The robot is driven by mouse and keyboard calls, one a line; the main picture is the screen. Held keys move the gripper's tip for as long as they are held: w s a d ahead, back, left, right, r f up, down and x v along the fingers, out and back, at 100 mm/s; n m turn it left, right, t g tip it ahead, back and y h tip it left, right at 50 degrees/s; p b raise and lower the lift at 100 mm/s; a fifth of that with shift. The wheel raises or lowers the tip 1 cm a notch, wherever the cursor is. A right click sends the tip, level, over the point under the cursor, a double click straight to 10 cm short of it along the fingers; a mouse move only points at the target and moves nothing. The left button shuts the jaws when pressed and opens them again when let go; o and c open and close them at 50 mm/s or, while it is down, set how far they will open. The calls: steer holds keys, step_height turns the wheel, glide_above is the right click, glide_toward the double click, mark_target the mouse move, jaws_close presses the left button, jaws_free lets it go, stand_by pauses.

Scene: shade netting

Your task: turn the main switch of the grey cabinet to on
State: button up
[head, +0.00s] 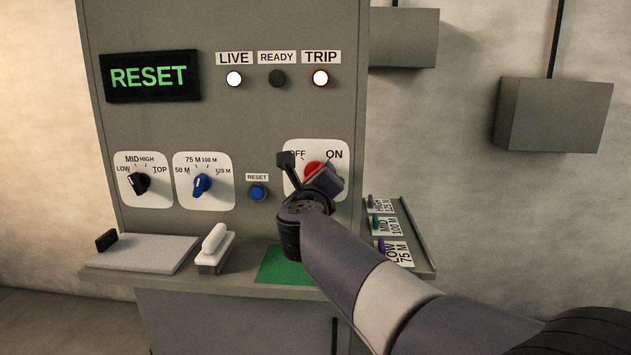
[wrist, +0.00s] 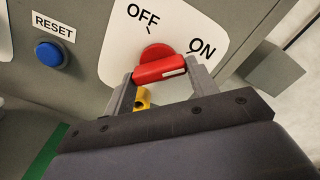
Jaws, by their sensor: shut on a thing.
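The grey cabinet (head: 265,118) faces me. Its red main switch (head: 313,168) sits on a white plate marked OFF and ON at the lower right, partly hidden by my gripper (head: 308,174). In the wrist view my gripper (wrist: 162,82) is shut on the red switch handle (wrist: 160,69), one finger at each end. The handle's white-marked end lies to the right, on the ON side; I cannot tell whether it lines up exactly with the ON mark. A small yellow piece (wrist: 142,98) shows below the handle.
LIVE (head: 234,78) and TRIP (head: 320,78) lamps are lit; READY (head: 277,78) is dark. A display (head: 149,76) reads RESET. Left of the switch are a blue button (head: 257,193) and two knobs. A shelf (head: 240,278) juts out below, with labelled tags (head: 388,224) at right.

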steer(key=o, duration=1)
steer(key=s, duration=1.1)
steer(key=shift+a, duration=0.2)
steer(key=shift+w, duration=0.1)
steer(key=w, duration=1)
steer(key=shift+w+d, duration=0.2)
steer(key=shift+w, duration=0.2)
